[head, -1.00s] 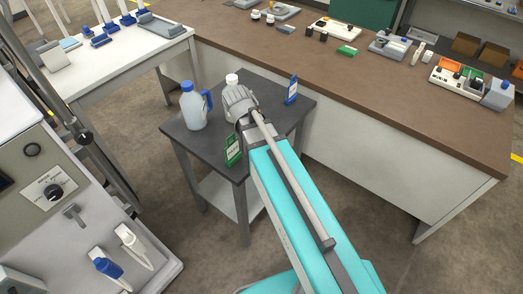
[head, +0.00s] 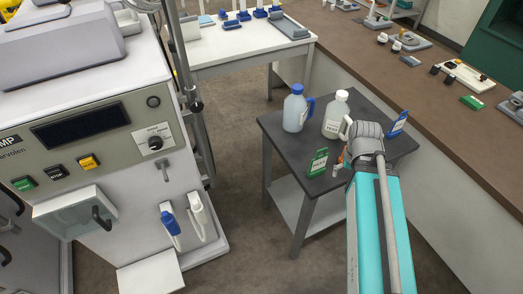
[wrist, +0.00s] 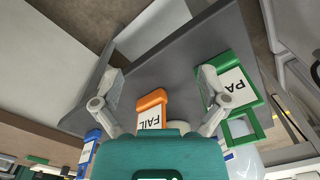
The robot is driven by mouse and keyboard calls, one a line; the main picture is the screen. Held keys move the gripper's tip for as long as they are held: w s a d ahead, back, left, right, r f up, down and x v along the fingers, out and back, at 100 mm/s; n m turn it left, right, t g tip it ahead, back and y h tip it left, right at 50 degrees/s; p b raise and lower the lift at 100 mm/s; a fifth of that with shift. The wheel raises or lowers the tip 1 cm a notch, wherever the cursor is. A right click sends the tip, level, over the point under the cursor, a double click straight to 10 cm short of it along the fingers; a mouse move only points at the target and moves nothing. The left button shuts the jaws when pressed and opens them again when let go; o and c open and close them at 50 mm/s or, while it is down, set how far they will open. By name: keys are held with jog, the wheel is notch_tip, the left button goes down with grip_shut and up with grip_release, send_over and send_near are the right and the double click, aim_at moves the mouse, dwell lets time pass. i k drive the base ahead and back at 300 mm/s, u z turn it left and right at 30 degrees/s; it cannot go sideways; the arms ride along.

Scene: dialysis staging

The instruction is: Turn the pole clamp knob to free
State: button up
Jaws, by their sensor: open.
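A black rotary knob (head: 155,143) sits on a white label plate on the grey machine's front panel, at left in the head view. Its lettering is too small to read, so I cannot tell its setting or whether it is the pole clamp knob. A dark clamp-like fitting (head: 195,106) is on the upright pole right of the machine. My gripper (wrist: 160,95) is open and empty in the wrist view. It is over the small dark table, well right of the machine. In the head view my wrist mostly hides it.
The dark table (head: 283,133) bears a blue-capped bottle (head: 295,110), a white-capped bottle (head: 336,115), a green sign (head: 318,162) and a blue sign (head: 397,123). An orange FAIL sign (wrist: 151,112) shows between my fingers. Floor is clear between table and machine.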

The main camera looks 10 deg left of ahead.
aim_at(195, 106)
jog(key=u, duration=0.9)
jog(key=k, duration=1.15)
jog(key=u, duration=0.3)
jog(key=i, duration=0.8)
